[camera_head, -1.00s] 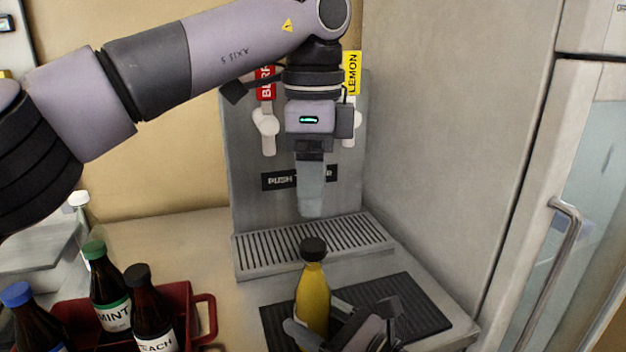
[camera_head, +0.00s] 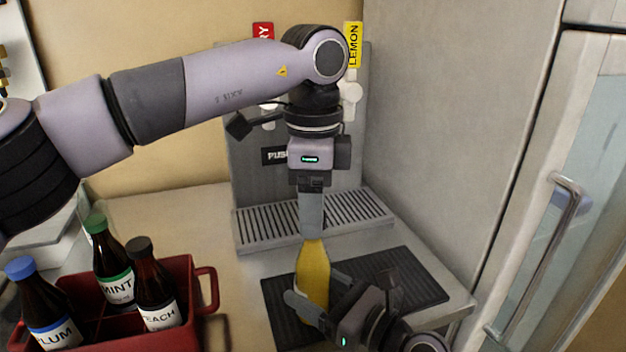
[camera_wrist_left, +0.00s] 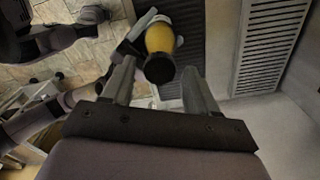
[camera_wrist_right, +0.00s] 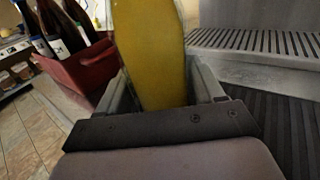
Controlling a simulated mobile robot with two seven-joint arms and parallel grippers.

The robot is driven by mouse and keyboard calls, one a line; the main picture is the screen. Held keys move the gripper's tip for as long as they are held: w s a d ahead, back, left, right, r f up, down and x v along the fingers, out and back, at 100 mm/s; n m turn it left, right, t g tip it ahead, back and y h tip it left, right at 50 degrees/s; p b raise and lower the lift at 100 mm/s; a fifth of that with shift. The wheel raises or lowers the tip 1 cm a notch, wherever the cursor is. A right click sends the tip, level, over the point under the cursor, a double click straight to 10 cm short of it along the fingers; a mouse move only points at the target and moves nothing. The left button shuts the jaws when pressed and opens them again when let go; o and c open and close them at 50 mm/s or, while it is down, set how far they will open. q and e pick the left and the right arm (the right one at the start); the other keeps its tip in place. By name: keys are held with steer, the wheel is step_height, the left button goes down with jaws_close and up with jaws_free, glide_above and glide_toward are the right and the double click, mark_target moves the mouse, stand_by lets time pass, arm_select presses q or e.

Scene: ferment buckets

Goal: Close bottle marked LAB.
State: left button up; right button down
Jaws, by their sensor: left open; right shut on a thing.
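A yellow bottle (camera_head: 313,275) is upright over the dark ribbed mat. No lettering shows on its visible side. My right gripper (camera_head: 320,292) is shut on its body from the front right; the bottle also fills the middle of the right wrist view (camera_wrist_right: 150,50). My left gripper (camera_head: 312,232) points straight down over the bottle's top, and its fingers hide the cap in the head view. In the left wrist view the dark cap (camera_wrist_left: 159,68) lies between the tips of the open fingers. I cannot tell whether the fingers touch it.
A red crate (camera_head: 197,271) at the left holds dark bottles, including MINT (camera_head: 117,288), PEACH (camera_head: 158,315) and PLUM (camera_head: 55,335). A drip grille (camera_head: 265,228) and grey dispenser (camera_head: 250,170) stand behind. The dark mat (camera_head: 415,277) has free room right of the bottle.

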arm_select(q)
steer(key=shift+f, duration=0.3)
